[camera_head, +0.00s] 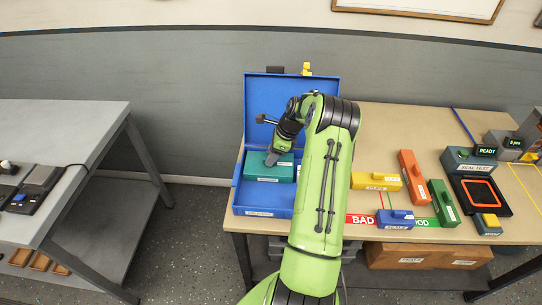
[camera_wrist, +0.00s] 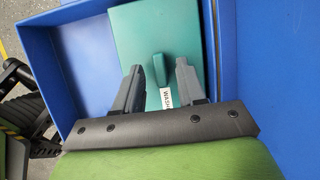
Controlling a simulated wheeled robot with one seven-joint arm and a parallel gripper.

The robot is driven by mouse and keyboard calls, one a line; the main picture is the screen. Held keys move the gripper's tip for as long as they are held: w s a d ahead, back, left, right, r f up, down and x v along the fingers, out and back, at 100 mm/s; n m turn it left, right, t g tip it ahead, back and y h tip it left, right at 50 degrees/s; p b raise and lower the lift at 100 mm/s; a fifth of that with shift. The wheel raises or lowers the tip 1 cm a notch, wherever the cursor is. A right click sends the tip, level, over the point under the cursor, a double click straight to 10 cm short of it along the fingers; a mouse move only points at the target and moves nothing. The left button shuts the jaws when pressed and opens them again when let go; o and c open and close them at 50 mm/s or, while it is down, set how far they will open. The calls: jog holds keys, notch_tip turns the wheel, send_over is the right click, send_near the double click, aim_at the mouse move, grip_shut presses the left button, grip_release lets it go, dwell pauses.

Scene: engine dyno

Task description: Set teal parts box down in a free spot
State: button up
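The teal parts box (camera_head: 284,171) sits inside the open blue case (camera_head: 263,211) at the table's left end. It also shows in the wrist view (camera_wrist: 142,25), with a small teal handle (camera_wrist: 160,66) on top and a white label, partly hidden, reading "WASH". My gripper (camera_head: 271,160) is over the box. In the wrist view the fingers of my gripper (camera_wrist: 159,66) are apart on either side of the handle, with a gap showing at each side. How high the fingertips are above the lid cannot be told.
The case's raised lid (camera_head: 262,100) stands behind. Yellow (camera_head: 365,181), blue (camera_head: 391,217), orange (camera_head: 408,170) and green (camera_head: 438,196) blocks lie right of my arm, near the BAD strip (camera_head: 361,219). A test station (camera_head: 465,160) is farther right. The tan table (camera_head: 390,125) looks clear behind the blocks.

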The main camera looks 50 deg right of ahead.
jog(key=p+v, duration=0.2)
jog(key=v, duration=0.9)
jog(key=a+r+n+g+h, duration=0.1)
jog(key=a+r+n, duration=0.55)
jog(key=a, duration=0.45)
jog(key=a+r+n+h, duration=0.2)
jog(key=a+r+n, duration=0.4)
jog(key=a+r, duration=0.3)
jog(key=s+a+n+t, duration=0.3)
jog(key=s+a+n, duration=1.2)
jog(key=s, duration=0.3)
jog(key=shift+a+r+n, duration=0.3)
jog(key=shift+a+n, duration=0.05)
jog(key=shift+a, duration=0.3)
jog(key=shift+s, duration=0.1)
jog(key=shift+d, duration=0.15)
